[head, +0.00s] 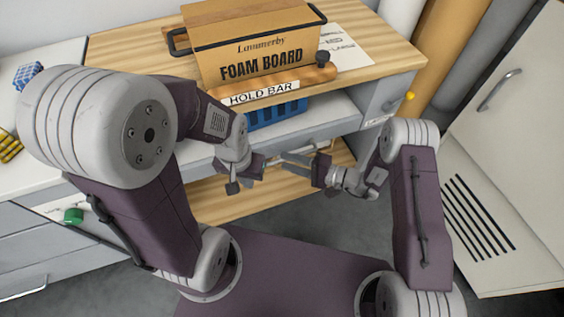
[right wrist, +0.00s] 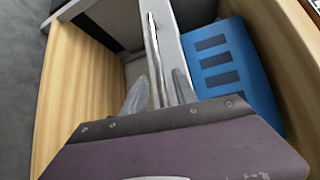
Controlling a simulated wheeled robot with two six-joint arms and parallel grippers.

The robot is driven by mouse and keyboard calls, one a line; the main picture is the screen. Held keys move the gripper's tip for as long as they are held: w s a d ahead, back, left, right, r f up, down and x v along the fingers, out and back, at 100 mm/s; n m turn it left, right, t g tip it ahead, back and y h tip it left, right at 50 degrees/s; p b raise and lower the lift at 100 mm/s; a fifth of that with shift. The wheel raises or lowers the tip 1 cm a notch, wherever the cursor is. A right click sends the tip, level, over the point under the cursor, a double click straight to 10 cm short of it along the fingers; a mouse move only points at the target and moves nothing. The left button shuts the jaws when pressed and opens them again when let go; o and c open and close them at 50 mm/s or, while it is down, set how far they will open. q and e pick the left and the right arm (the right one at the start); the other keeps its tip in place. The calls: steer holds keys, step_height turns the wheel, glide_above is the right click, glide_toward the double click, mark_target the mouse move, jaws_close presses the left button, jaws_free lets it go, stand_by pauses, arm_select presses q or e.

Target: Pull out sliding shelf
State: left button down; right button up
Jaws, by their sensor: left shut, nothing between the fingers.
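The sliding shelf (head: 330,128) is a pale grey board under the wooden bench top, with a metal pull rod (head: 318,147) along its front edge. In the right wrist view the rod (right wrist: 152,45) runs between the fingers of my right gripper (right wrist: 158,92). These fingers look apart, with a gap beside the rod; contact is unclear. In the head view my right gripper (head: 297,158) points left at the shelf front. My left gripper (head: 270,162) is shut and empty, close to the left part of the shelf front. A blue slotted bin (head: 275,114) sits on the shelf.
A foam board box (head: 258,55) stands on the bench top (head: 130,52), behind a wooden bar (head: 300,78) labelled HOLD BAR with a dark knob. A lower wooden shelf (head: 215,200) lies below. A white cabinet (head: 515,90) stands right. Grey floor is clear in front.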

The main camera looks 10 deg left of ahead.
steer(key=shift+x, duration=1.45)
jaws_close()
